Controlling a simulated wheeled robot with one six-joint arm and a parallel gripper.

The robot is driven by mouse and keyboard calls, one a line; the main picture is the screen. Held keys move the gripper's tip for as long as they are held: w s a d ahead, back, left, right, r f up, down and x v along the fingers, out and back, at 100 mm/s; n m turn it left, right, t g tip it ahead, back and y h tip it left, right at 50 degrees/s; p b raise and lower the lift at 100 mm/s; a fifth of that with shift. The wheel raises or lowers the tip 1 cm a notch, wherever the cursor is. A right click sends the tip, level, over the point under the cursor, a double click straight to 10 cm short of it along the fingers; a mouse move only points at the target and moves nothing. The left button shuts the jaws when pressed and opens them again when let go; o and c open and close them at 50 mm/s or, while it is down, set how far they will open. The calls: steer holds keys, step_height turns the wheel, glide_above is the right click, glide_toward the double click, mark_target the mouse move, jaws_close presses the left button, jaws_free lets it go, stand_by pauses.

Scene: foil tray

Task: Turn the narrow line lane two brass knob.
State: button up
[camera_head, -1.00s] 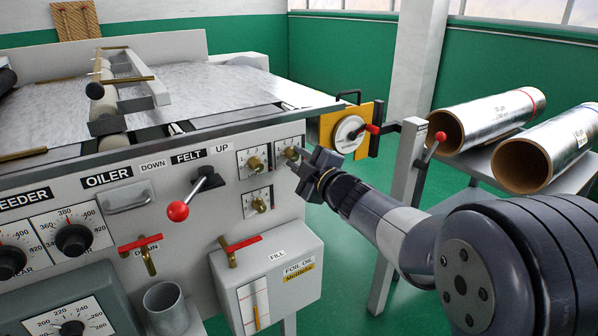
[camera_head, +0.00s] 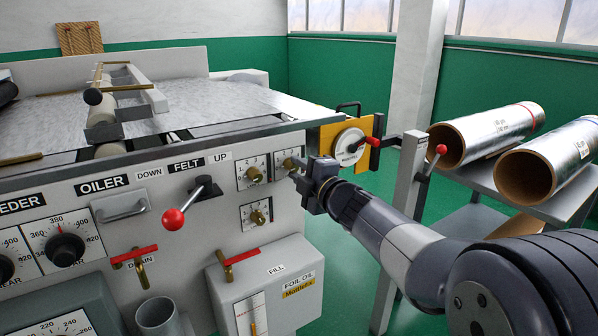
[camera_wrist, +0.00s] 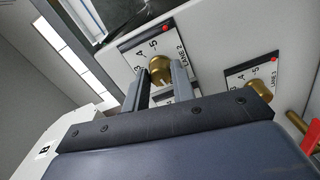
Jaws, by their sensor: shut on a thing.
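The lane two brass knob (camera_wrist: 160,68) sits on a white dial plate (camera_wrist: 138,58) marked LANE 2 with numbers and a red dot. In the wrist view my gripper (camera_wrist: 162,80) has one finger on each side of this knob and is shut on it. In the head view the gripper (camera_head: 297,171) reaches the upper right dial plate from the right. The knob (camera_head: 288,163) shows there only partly beside the fingers. Its exact pointing is partly hidden by the gripper.
A LANE 3 knob (camera_wrist: 260,88) is close to the right in the wrist view. Another brass knob (camera_head: 254,174) is left of the gripper. A red-ball lever (camera_head: 173,219), an oil box (camera_head: 270,270) and a yellow plate with red handle (camera_head: 330,133) are nearby.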

steer(key=o, duration=1)
steer(key=p+v, duration=0.1)
steer(key=v, duration=0.9)
steer(key=shift+s+d, duration=0.25)
steer(key=shift+s, duration=0.1)
steer(key=shift+w, duration=0.15)
